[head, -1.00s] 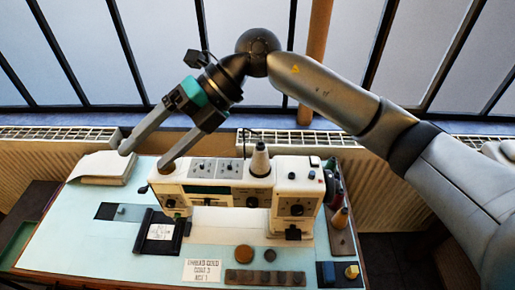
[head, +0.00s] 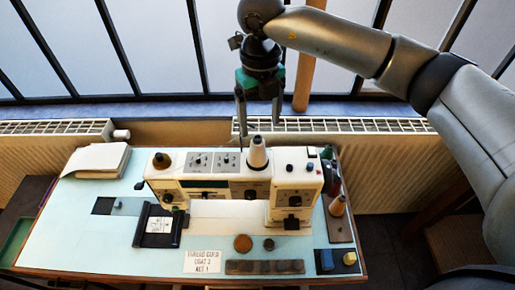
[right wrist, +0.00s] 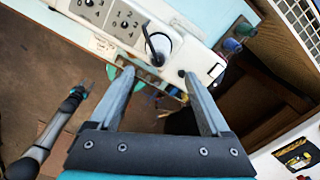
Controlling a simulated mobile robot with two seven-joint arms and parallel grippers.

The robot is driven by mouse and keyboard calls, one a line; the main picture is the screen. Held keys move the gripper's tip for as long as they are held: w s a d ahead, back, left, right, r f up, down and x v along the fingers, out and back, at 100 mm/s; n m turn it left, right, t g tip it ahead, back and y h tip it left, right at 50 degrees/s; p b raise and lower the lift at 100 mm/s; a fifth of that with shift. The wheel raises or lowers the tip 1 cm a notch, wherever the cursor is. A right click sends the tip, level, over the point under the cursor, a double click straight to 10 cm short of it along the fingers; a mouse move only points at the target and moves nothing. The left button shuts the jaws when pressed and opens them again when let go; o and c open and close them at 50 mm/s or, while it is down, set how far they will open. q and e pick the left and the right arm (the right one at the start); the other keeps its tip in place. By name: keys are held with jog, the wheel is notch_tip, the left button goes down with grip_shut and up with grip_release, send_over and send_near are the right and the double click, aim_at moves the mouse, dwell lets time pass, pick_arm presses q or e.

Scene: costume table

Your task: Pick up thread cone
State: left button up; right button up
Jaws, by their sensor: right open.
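A pale thread cone (head: 257,157) stands upright on top of the white sewing machine (head: 180,172). It also shows in the right wrist view (right wrist: 159,46), beyond the fingertips and between their lines. My right gripper (head: 259,132) points down just above and behind the cone. Its fingers are apart with nothing between them; I cannot tell how far its tips are from the cone. In the right wrist view the open fingers (right wrist: 158,73) frame the machine's top. At the left of that view is an arm that seems to be my left, its gripper (right wrist: 83,92) too small to read.
A brown-orange cone (head: 337,206) stands on a dark strip at the table's right. Papers (head: 97,160) lie at the back left, and a label card (head: 203,261) lies in front. A radiator (head: 385,170) and window stand behind the table.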

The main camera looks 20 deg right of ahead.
aim_at(258, 137)
jog(key=shift+w+a+f+p, duration=0.1)
jog(key=shift+f+p, duration=0.2)
jog(key=shift+f, duration=1.5)
jog(key=shift+w+a+f+p, duration=0.1)
jog(key=shift+f+p, duration=0.2)
jog(key=shift+f, duration=1.45)
jog(key=shift+c, duration=0.3)
grip_shut()
